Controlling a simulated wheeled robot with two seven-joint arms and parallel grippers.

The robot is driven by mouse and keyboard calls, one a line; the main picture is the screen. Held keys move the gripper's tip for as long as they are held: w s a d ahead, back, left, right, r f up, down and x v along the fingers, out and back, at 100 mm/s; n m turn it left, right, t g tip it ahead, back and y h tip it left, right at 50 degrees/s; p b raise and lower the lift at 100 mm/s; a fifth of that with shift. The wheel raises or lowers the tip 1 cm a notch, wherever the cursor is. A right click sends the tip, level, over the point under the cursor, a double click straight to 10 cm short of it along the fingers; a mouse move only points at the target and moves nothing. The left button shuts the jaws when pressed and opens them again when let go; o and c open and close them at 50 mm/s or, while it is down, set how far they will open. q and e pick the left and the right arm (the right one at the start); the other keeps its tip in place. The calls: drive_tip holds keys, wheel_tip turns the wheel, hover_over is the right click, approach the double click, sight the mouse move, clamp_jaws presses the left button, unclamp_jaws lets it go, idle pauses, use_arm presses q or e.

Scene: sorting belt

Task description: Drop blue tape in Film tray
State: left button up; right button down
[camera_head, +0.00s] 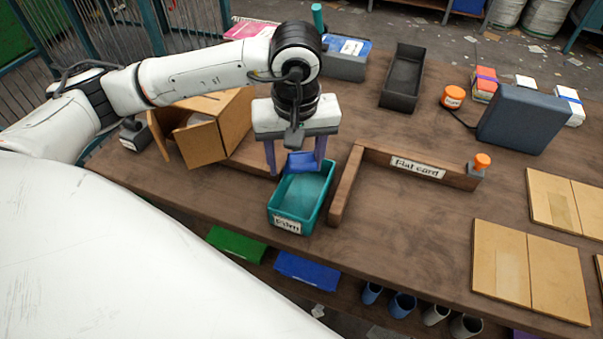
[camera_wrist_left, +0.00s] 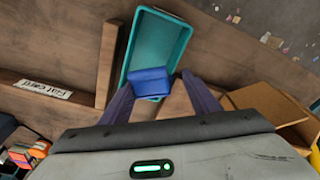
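A blue block-like piece, apparently the blue tape (camera_head: 301,163), is at the far end of the teal tray labelled Film (camera_head: 286,225). In the left wrist view the tape (camera_wrist_left: 151,80) lies between my fingertips, over the near end of the tray (camera_wrist_left: 158,38). My left gripper (camera_head: 297,168) points down over that end, its purple fingers apart around the tape. A gap shows between one finger and the tape, so the gripper looks open. Whether the tape rests on the tray floor I cannot tell. My right gripper is out of view.
A wooden divider labelled Flat card (camera_head: 417,168) stands right of the tray. An open cardboard box (camera_head: 205,140) is to its left. A black tray (camera_head: 403,78), a dark blue box (camera_head: 525,118) and cardboard pieces (camera_head: 500,263) lie farther right.

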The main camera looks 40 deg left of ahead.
use_arm(q)
drive_tip(key=shift+r, duration=0.15)
drive_tip(key=r, duration=0.6)
drive_tip(key=s+d+r, duration=0.1)
drive_tip(key=r, duration=0.3)
drive_tip(key=shift+s, duration=0.15)
